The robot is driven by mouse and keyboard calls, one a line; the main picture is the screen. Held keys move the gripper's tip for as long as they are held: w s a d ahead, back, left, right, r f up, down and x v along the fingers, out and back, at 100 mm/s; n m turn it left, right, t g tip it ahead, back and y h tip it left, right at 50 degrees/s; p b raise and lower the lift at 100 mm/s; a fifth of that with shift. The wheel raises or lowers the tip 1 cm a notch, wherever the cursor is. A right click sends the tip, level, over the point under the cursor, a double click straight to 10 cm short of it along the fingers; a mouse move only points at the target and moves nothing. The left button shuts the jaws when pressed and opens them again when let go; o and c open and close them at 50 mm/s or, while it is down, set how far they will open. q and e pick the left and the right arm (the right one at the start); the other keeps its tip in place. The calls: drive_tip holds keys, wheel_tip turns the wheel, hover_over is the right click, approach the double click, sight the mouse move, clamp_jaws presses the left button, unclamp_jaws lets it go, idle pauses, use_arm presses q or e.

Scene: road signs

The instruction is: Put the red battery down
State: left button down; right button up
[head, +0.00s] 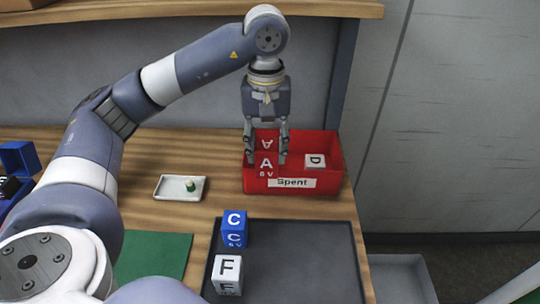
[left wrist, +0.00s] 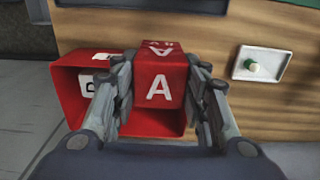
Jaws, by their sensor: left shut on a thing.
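The red battery (head: 266,166), a cube marked A and 6V, is between the fingers of my left gripper (head: 267,157). In the left wrist view the battery (left wrist: 160,90) fills the gap between the fingers. My left gripper is shut on it and points down over the left part of the red bin (head: 327,182) labelled Spent. The bin also shows in the left wrist view (left wrist: 88,122), behind and beside the battery. I cannot tell whether the battery touches the bin floor. My right gripper is not in view.
A white battery marked D (head: 315,161) is in the right part of the bin. A white dish (head: 166,192) with a small green-and-white piece stands left of it.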

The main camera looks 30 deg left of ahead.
use_arm(q)
drive_tip(key=w+a+p, duration=0.2)
drive_tip(key=w+a, duration=0.2)
drive_tip(key=w, duration=0.2)
wheel_tip(320, 180, down, 10)
drive_tip(key=shift+d+f+p, duration=0.1)
drive_tip(key=shift+d+p, duration=0.05)
drive_tip(key=shift+p, duration=0.9)
drive_tip(key=shift+w+f+p, duration=0.25)
drive_tip(key=shift+f+p, duration=0.2)
drive_tip(key=shift+f, duration=0.15)
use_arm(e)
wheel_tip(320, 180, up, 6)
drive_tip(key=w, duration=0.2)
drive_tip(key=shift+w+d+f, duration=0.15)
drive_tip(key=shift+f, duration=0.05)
use_arm(q)
drive_tip(key=shift+f, duration=0.1)
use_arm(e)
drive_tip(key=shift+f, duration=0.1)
use_arm(q)
drive_tip(key=c, duration=0.9)
unclamp_jaws()
drive_tip(key=shift+c, duration=0.2)
